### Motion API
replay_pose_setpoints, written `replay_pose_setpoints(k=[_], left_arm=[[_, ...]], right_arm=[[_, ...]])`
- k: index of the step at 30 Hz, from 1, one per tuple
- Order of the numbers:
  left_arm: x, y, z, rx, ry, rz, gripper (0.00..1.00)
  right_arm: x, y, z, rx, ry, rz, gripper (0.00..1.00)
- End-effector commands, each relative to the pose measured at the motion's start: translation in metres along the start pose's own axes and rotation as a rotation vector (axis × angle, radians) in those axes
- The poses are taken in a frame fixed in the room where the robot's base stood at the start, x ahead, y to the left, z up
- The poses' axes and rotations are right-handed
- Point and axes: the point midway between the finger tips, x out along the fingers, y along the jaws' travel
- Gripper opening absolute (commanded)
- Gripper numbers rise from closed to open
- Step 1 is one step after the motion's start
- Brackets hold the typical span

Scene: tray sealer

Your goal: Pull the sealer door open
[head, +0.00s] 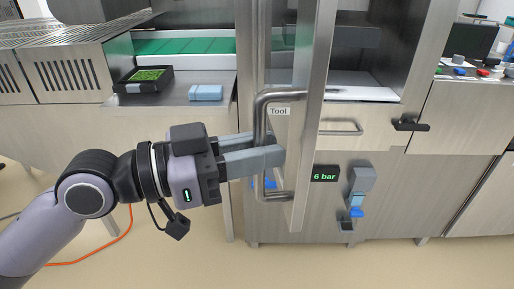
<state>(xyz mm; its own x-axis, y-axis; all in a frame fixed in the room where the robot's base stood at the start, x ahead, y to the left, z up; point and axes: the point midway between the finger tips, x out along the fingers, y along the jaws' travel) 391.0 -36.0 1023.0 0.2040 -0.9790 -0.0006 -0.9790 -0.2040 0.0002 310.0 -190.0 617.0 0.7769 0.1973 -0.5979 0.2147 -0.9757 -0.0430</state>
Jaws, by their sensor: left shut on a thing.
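The sealer door (319,75) is a narrow, see-through panel with a metal frame. It stands swung out toward me, seen nearly edge-on, and the machine's interior shows beside it. A vertical metal bar handle (261,113) bends out from the door's lower part. My left gripper (272,157) comes in from the left and is shut on the handle at about its middle height. The fingers hide that part of the bar. My right gripper does not show.
A black tray with green contents (146,79) and a light blue block (205,92) sit on the shelf at left. A drawer with a bar handle (341,128) and a "6 bar" display (325,173) are right of the door. An orange hose (104,251) lies on the floor.

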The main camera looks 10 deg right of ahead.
Motion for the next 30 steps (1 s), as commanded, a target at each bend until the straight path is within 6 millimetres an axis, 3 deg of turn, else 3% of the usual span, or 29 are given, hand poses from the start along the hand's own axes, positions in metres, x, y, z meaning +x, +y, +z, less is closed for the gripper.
replay_pose_setpoints(k=[7, 8, 9, 20, 30], left_arm=[[-0.001, -0.003, -0.003, 0.004, 0.006, -0.007, 0.0], [-0.001, -0.003, -0.003, 0.004, 0.006, -0.007, 0.25], [-0.001, -0.003, -0.003, 0.004, 0.005, -0.007, 0.38], [-0.003, -0.001, 0.0, 0.002, 0.001, -0.004, 0.38], [-0.045, -0.002, 0.002, 0.003, 0.001, -0.007, 0.38]], right_arm=[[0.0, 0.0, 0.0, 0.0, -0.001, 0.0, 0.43], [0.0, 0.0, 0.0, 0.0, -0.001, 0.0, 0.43], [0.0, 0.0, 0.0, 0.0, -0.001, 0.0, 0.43], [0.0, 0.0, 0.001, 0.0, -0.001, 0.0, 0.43], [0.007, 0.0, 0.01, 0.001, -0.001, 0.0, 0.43]])
